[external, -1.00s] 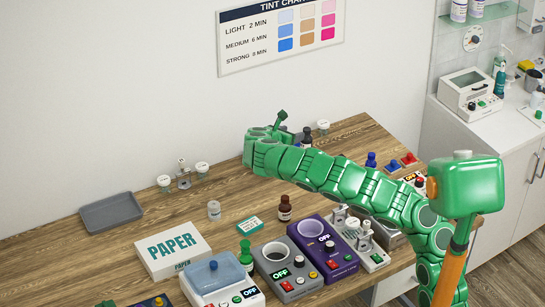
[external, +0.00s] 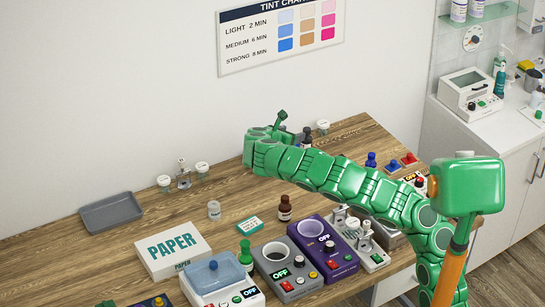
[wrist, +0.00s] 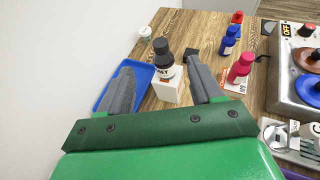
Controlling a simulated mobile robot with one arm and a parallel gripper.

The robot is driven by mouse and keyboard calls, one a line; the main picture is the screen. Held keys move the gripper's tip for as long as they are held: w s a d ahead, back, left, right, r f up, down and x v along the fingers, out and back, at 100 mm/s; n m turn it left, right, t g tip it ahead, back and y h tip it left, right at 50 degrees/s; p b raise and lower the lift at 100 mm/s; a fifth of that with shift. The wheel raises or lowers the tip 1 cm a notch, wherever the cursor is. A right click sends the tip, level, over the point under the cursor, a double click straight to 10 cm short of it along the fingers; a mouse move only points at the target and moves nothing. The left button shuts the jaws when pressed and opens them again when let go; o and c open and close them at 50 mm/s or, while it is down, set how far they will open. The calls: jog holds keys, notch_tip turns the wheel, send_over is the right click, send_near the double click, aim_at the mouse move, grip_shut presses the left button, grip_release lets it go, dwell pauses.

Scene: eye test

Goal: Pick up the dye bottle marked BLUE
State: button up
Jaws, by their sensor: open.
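A blue bottle (wrist: 230,40) stands in the wrist view beyond and right of my gripper; its label is too small to read. A blue bottle (external: 371,159) also shows in the external view, right of my forearm; I cannot tell if it is the same one. My gripper (wrist: 159,63) is open and empty, its grey fingers spread. A dark bottle (wrist: 162,52) with a partly readable white label ending in "ET" stands at a white box (wrist: 166,90), seen between the fingertips. In the external view my gripper (external: 268,132) is at the table's back, its fingers partly hidden.
A pink-red bottle (wrist: 240,66) stands right of my right finger. A blue tray (wrist: 106,88) lies behind the left finger. A red item (wrist: 237,17) and a white jar (wrist: 145,32) stand farther off. A device with coloured discs (wrist: 290,88) is at right. The wall is close at left.

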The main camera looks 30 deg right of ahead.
jog(key=shift+o, duration=0.5)
